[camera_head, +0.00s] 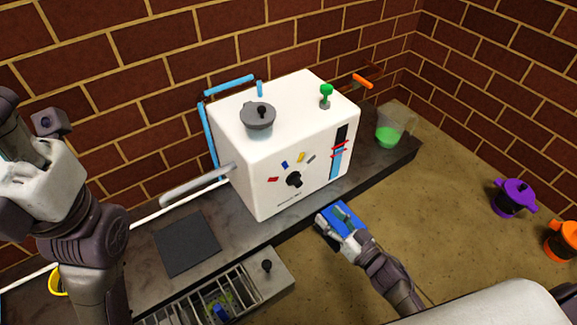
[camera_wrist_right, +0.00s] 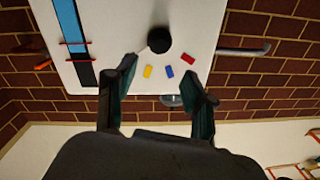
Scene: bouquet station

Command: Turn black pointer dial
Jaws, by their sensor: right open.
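The black pointer dial (camera_head: 293,180) is on the front face of the white machine (camera_head: 235,165), below small red, blue, yellow and grey marks. In the right wrist view, the round black dial (camera_wrist_right: 159,39) shows beyond the fingertips, with yellow, blue and red marks close by. My right gripper (camera_head: 343,214) is in front of the machine, lower right of the dial and apart from it. In the right wrist view, this gripper (camera_wrist_right: 158,74) is open with nothing between its fingers. My left gripper (camera_head: 18,140) is at the left edge, partly cut off; its finger state is unclear.
A grey lidded pot (camera_head: 258,117) and a green knob (camera_head: 325,94) are on the machine's top. A clear container with green contents (camera_head: 388,137) stands right on the dark counter. A blue object (camera_head: 328,222) shows by my right gripper. Purple (camera_head: 515,197) and orange (camera_head: 563,240) pots stand far right.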

